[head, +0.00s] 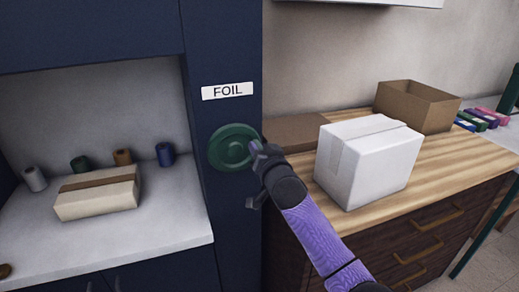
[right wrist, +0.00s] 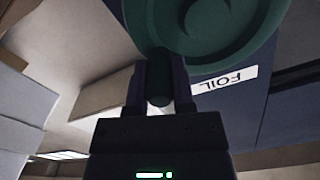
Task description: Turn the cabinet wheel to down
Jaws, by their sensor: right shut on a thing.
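A round green wheel (head: 229,149) is mounted on the dark blue cabinet (head: 224,60), below a white label reading FOIL (head: 228,91). My right gripper (head: 260,148), on a purple-sleeved arm, is at the wheel's right edge. In the right wrist view the wheel (right wrist: 206,25) fills the top, and a green handle knob (right wrist: 160,95) sticks out between the two fingers. My right gripper (right wrist: 160,88) is shut on that knob. The FOIL label shows upside down in the right wrist view (right wrist: 224,79). My left gripper is not in view.
A white box (head: 367,160) and an open cardboard box (head: 417,105) stand on the wooden counter (head: 440,170) at right, close to my arm. At left, an alcove shelf (head: 150,225) holds a cardboard parcel (head: 97,193) and several thread spools.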

